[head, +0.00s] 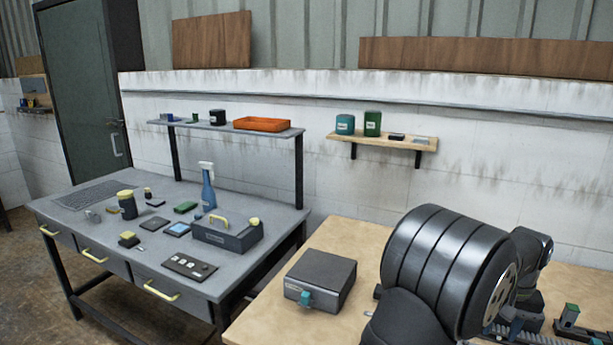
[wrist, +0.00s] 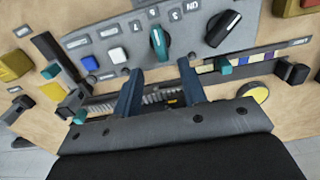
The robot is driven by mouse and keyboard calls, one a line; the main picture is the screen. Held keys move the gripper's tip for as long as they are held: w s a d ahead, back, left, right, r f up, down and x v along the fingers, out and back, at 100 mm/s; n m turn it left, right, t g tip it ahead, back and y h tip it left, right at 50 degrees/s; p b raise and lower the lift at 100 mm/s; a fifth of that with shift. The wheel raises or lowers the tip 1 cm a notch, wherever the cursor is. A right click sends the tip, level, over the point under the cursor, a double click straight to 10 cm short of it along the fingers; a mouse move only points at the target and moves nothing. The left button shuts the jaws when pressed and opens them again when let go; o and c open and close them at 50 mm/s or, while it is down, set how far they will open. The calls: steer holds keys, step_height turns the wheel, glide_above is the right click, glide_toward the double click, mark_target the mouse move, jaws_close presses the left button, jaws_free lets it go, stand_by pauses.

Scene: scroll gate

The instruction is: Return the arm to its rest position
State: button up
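My gripper (wrist: 158,88) shows at the bottom of the wrist view. Its two dark blue fingers are apart, with a clear gap between them and nothing held. Below the fingers lies a wooden work board with a grey control panel (wrist: 112,42) and a slotted rail with a coil-like strip (wrist: 160,98). I cannot tell whether the fingertips touch the rail. In the head view my dark arm fills the lower right above the wooden table (head: 345,240); the gripper cannot be made out there.
The panel carries a teal knob (wrist: 158,42), a black knob (wrist: 222,28) and a white button (wrist: 117,54). A yellow round button (wrist: 254,92) is at right. In the head view, a grey box (head: 322,275) stands left of my arm. A cluttered grey bench (head: 100,215) stands farther left.

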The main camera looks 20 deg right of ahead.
step_height(320, 180, up, 9)
step_height(320, 180, down, 18)
steer(key=shift+r, duration=0.25)
steer(key=shift+r+m, duration=0.2)
steer(key=shift+m, duration=0.7)
steer(key=m, duration=0.7)
step_height(320, 180, up, 11)
steer(key=shift+r, duration=0.15)
